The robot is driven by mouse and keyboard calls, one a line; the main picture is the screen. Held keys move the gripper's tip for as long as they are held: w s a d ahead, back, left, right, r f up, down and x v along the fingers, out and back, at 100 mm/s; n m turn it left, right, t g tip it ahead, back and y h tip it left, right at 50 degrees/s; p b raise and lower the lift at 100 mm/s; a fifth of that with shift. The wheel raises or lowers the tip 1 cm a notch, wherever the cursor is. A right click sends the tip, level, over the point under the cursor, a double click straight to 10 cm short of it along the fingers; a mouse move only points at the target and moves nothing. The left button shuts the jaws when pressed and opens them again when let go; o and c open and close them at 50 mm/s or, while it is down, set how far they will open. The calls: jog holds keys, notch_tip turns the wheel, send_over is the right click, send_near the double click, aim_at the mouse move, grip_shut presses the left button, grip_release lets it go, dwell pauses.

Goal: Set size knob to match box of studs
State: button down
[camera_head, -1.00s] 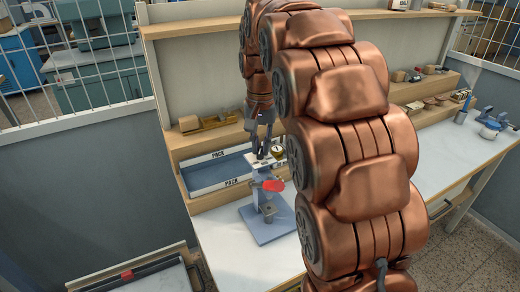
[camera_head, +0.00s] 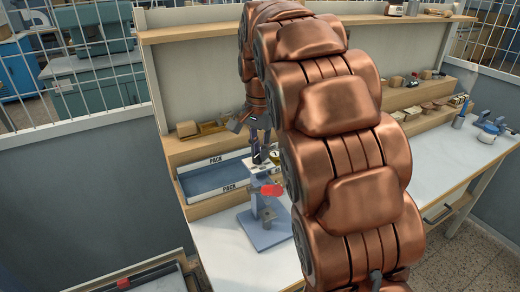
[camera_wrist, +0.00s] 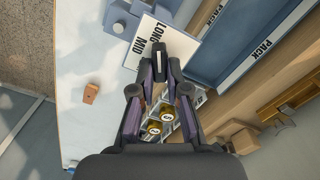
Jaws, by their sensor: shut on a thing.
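The blue-grey stamping press (camera_head: 265,225) stands on the bench in the head view. A black knob (camera_wrist: 160,62) stands over this plate. My gripper (camera_wrist: 160,78) is shut on the knob, with a finger on each side. In the head view my gripper (camera_head: 259,150) points down at the press top. Two round brass pieces (camera_wrist: 154,127) show beneath the gripper; I cannot tell whether they belong to the box of studs.
The blue tray marked PACK (camera_head: 215,178) lies just behind the press. A red part (camera_head: 271,190) sticks out from the press front. A wooden shelf with small boxes (camera_head: 187,129) runs behind. The white bench top (camera_head: 225,245) is clear at front left.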

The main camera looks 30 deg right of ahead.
jog(key=c, duration=1.2)
grip_release()
jog(key=shift+o, duration=0.2)
jog(key=shift+r, duration=3.8)
